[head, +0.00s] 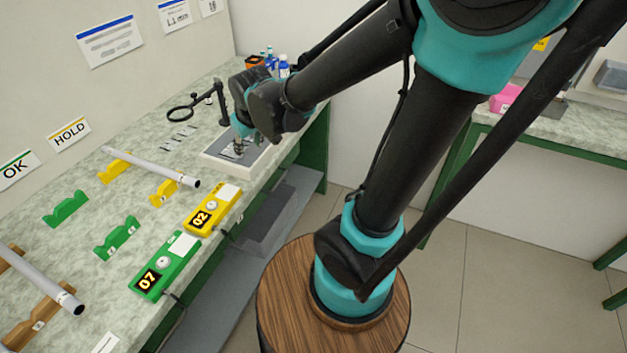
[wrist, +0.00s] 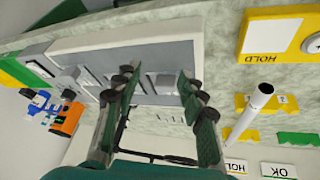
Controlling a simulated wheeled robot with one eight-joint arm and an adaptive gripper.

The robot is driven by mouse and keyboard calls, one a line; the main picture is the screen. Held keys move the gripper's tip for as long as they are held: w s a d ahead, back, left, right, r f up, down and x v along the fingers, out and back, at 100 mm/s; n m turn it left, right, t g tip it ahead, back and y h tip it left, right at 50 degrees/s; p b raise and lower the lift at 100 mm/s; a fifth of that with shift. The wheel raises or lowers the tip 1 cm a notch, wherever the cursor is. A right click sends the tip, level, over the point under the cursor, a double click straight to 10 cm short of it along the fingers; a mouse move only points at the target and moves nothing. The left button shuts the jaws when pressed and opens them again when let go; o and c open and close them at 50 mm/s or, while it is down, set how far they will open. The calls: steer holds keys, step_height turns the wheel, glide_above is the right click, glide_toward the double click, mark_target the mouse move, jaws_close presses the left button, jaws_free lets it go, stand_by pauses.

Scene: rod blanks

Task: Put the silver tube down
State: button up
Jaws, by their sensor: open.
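One silver tube (head: 150,168) lies across the two yellow notched stands (head: 163,192) by the HOLD sign (head: 69,134). It also shows in the wrist view (wrist: 247,116), resting on the yellow stands (wrist: 283,102). A second silver tube (head: 40,279) lies on brown wooden stands (head: 38,320) at the lower left. My gripper (head: 239,147) is over the white-rimmed grey tray (head: 221,167) at the bench's far end. In the wrist view my gripper (wrist: 158,92) has its fingers apart, with no tube between them.
Green notched stands (head: 117,238) are empty. A yellow counter box (head: 212,209) reads 02 and a green one (head: 163,266) reads 07. A magnifier on an arm (head: 183,113) and bottles (head: 284,67) stand near the tray.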

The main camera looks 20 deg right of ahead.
steer(key=s+d+f+m+h, duration=0.1)
steer(key=s+d+f+m, duration=0.4)
steer(key=s+d, duration=0.7)
steer(key=d+f, duration=0.2)
steer(key=d, duration=0.1)
steer(key=shift+d+f+g, duration=0.15)
steer(key=shift+f+g, duration=0.05)
steer(key=shift+g, duration=0.2)
